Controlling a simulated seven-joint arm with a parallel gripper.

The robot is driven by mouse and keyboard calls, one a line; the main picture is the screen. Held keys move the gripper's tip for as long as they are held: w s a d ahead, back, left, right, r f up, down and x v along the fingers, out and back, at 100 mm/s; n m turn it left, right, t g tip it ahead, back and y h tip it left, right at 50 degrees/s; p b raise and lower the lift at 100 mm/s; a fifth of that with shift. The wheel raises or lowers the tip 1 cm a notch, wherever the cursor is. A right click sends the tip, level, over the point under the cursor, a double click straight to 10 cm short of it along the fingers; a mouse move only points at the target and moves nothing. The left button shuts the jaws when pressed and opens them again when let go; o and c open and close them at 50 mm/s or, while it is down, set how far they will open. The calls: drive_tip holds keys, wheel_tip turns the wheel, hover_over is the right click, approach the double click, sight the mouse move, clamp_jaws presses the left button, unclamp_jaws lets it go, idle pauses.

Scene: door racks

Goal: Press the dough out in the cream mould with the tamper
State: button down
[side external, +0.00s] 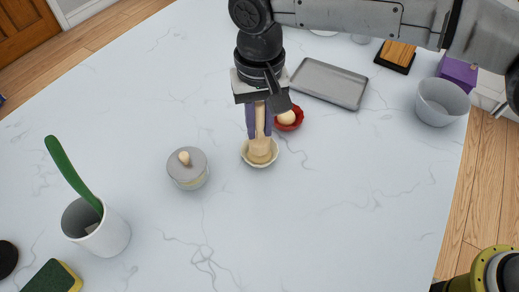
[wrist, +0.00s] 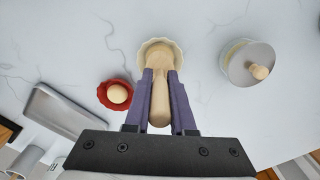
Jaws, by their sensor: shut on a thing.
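The cream mould (side external: 246,157) is a small fluted dish on the white marble table, below my gripper. It also shows at the top middle of the wrist view (wrist: 178,48). My gripper (side external: 259,130) is shut on the wooden tamper (side external: 260,148), with one purple finger on each side of its handle. The tamper also shows in the wrist view (wrist: 159,62), its wide end inside the mould's rim. The tamper hides most of the mould's inside, so I cannot see the dough there. A red fluted mould (side external: 297,124) with a pale dough ball (side external: 286,117) stands just behind.
A lidded pot (side external: 188,172) with a wooden knob stands left of the mould. A grey tray (side external: 329,84) lies behind on the right, with a grey bowl (side external: 440,101) farther right. A white cup (side external: 107,236) holds a green-handled tool. The table's front middle is clear.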

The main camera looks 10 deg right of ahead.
sight(260, 103)
drive_tip(key=shift+f, duration=1.15)
idle(0.9)
drive_tip(key=shift+r, duration=1)
drive_tip(key=shift+r, duration=0.1)
drive_tip(key=shift+r, duration=1.8)
